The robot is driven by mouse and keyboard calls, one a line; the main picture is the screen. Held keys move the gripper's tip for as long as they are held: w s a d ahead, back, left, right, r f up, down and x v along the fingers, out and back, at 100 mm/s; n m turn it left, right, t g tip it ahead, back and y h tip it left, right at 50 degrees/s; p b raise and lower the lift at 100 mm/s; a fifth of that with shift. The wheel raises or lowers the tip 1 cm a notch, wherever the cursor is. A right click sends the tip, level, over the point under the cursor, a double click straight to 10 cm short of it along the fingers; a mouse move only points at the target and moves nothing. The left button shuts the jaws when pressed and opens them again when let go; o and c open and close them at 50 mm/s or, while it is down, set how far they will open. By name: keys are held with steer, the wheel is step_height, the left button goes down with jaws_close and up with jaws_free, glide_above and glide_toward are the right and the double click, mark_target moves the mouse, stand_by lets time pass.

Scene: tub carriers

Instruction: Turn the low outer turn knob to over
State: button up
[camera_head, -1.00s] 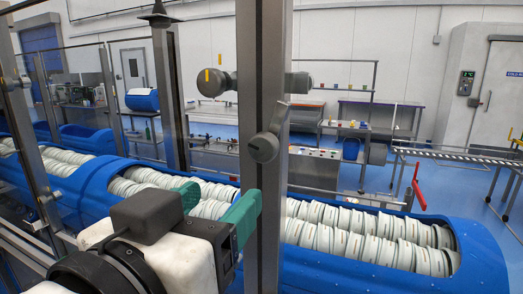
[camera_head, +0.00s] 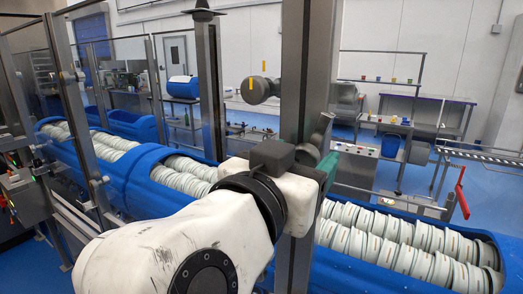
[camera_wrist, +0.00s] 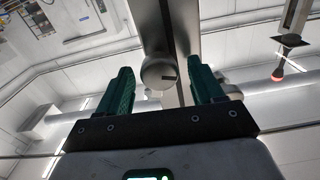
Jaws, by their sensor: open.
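A grey metal post (camera_head: 308,60) stands in front of me and carries round grey turn knobs. An upper knob (camera_head: 257,90) juts out to the left, with yellow marks by it. The lower knob (camera_head: 308,154) is mostly hidden behind my gripper in the head view. In the wrist view a round knob (camera_wrist: 159,73) with a short dark mark on its face shows between my fingertips, apparently beyond them. My gripper (camera_wrist: 163,82) is open and empty, its green fingers on either side of this knob. In the head view one green finger (camera_head: 328,168) shows near the post.
Blue tub carriers (camera_head: 345,262) filled with rows of white discs run behind and below my arm. A red lever (camera_head: 461,192) stands at the right. Glass panels with metal posts (camera_head: 82,120) stand at the left. Another grey knob (camera_wrist: 226,90) shows behind the right finger.

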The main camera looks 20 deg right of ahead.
steer(key=shift+w+d, duration=0.1)
steer(key=shift+c, duration=0.3)
steer(key=c, duration=1)
steer(key=shift+b, duration=0.4)
steer(key=shift+s+d+f+m+b, duration=0.1)
steer(key=shift+m+b, duration=3.45)
steer(key=shift+b, duration=0.85)
steer(key=shift+s+m+b, duration=0.1)
steer(key=shift+m+b, duration=3.45)
steer(key=shift+b, duration=0.85)
